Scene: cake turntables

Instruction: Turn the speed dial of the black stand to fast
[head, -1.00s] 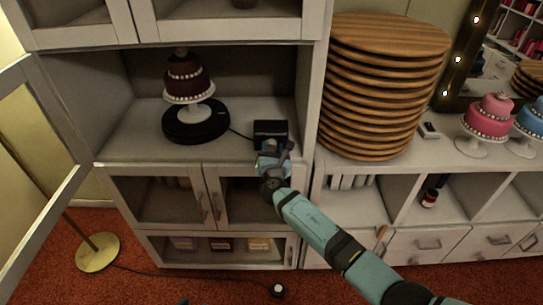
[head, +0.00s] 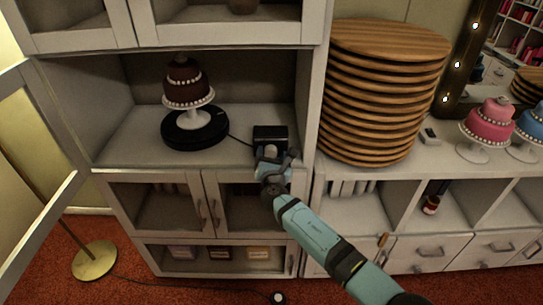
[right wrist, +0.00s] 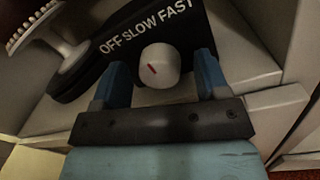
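The black stand (head: 180,137) is a round turntable at the back of the cabinet shelf, with a dark cake on a white pedestal on it. A cable joins it to a black control box (head: 270,133) at the shelf's front right. The box reads OFF SLOW FAST in the right wrist view (right wrist: 185,38). Its speed dial (right wrist: 168,68) is a white knob whose red mark slants to the upper left, toward the OFF and SLOW side. My right gripper (right wrist: 161,64) is open, one finger on either side of the dial, with gaps showing. My left gripper is out of view.
Cabinet doors (head: 238,205) lie below the shelf, and an upright panel (head: 311,110) stands right of the box. A tall stack of round wooden boards (head: 375,95) and a pink cake (head: 488,125) stand on the right counter. An open glass door is at far left.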

